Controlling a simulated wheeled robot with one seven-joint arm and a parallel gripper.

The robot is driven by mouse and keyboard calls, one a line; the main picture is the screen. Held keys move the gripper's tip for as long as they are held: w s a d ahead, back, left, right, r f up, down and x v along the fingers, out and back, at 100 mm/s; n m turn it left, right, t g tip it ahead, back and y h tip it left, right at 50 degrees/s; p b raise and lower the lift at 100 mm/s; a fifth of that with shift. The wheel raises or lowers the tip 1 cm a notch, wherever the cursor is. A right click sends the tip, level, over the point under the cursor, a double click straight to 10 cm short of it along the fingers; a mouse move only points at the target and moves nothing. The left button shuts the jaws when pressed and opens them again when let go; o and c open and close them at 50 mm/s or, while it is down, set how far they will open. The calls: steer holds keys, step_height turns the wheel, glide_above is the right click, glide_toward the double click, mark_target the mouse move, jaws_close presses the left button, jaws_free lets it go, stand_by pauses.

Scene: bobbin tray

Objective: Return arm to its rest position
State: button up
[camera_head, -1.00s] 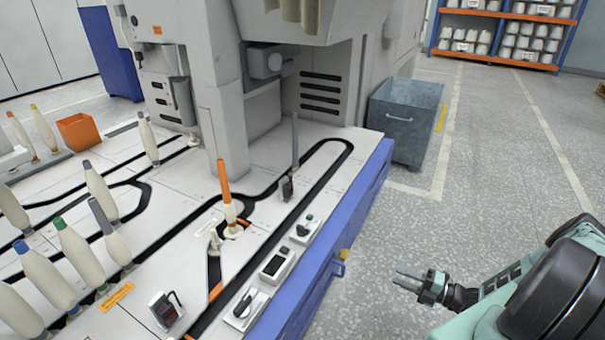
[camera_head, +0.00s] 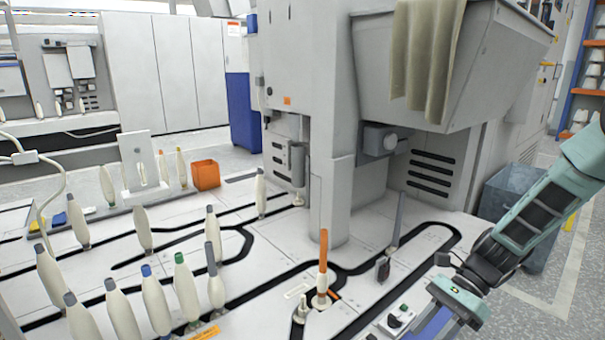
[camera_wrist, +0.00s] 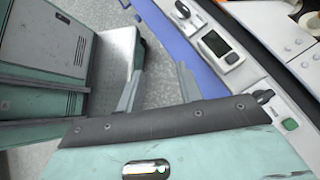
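My arm (camera_head: 530,210) shows at the right of the head view, teal and black, bent downward beside the right end of the white machine table (camera_head: 280,255). My gripper's fingers cannot be made out in the head view. In the wrist view, the two grey fingers of my gripper (camera_wrist: 158,82) stand apart with nothing between them. Behind them are grey floor and the table's blue side (camera_wrist: 172,35). The gripper is empty and holds no bobbin.
Several pale bobbins (camera_head: 143,228) with coloured tips stand upright on the table's left half. An orange-tipped spindle (camera_head: 322,265) stands near the middle. A grey bin (camera_head: 505,195) is partly behind my arm. A display panel (camera_wrist: 214,43) lies near the table's edge.

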steer(key=s+a+r+n+t+h+p, duration=0.15)
steer(key=s+a+r+n+h, duration=0.35)
steer(key=s+r+n, duration=0.6)
steer(key=s+a+r+n+t+h+p, duration=0.1)
steer(key=s+a+r+n+t+h, duration=0.25)
steer(key=s+a+r+n, duration=0.7)
steer(key=d+r+n+p, duration=0.1)
steer(key=d+r+p, duration=0.1)
steer(key=r+p, duration=1.4)
steer(key=w+d+r+n+g+p, duration=0.1)
steer(key=r+p, duration=1.6)
steer(key=p, duration=0.4)
steer(key=shift+w+d, duration=0.2)
steer(key=shift+d, duration=0.15)
